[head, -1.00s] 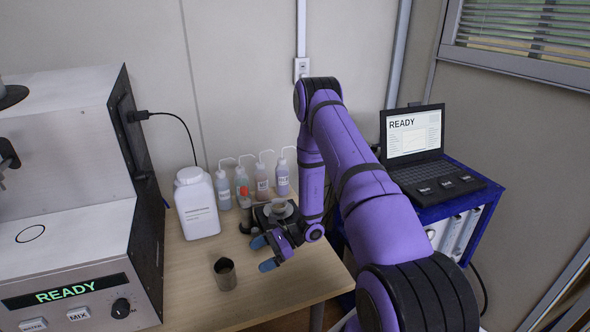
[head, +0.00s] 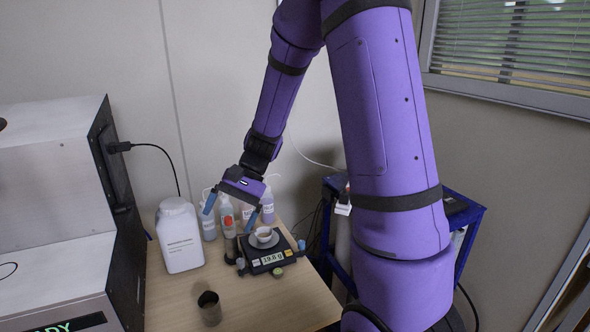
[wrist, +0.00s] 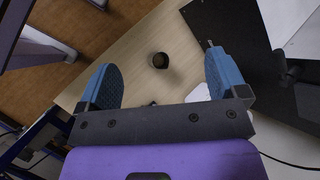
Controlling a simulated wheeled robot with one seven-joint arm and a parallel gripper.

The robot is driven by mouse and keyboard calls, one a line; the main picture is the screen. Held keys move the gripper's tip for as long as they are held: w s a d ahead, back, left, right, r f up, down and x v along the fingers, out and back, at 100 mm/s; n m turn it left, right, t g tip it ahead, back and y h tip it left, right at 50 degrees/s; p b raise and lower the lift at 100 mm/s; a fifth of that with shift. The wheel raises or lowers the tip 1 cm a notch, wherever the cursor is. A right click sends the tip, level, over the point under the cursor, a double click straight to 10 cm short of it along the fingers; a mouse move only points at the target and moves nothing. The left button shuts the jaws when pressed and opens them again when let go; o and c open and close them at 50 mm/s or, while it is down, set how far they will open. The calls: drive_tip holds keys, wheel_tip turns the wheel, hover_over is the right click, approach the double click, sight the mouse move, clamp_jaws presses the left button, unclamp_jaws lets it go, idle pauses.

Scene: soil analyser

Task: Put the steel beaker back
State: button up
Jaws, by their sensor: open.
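The steel beaker (head: 209,308) stands upright on the wooden table, in front of the white jar. It is dark inside and seems empty. The wrist view also shows the beaker (wrist: 160,60) from above, small and far off between the fingers. My gripper (head: 230,211) is open, its blue fingers pointing down. It hangs empty above the back of the table, near the wash bottles, well above and behind the beaker, touching nothing that I can see.
A balance (head: 268,258) holding a small dish (head: 263,236) stands right of the beaker. A white jar (head: 180,238) and several wash bottles (head: 227,214) stand behind. The analyser (head: 60,200) walls off the left.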

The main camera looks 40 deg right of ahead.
drive_tip(key=s+d+r+n+t+h, duration=0.1)
drive_tip(key=s+r+n+t+h, duration=0.5)
drive_tip(key=s+r, duration=1.1)
drive_tip(key=s+n+h, duration=0.2)
drive_tip(key=s, duration=0.1)
drive_tip(key=shift+r+t, duration=0.15)
drive_tip(key=shift+t, duration=0.15)
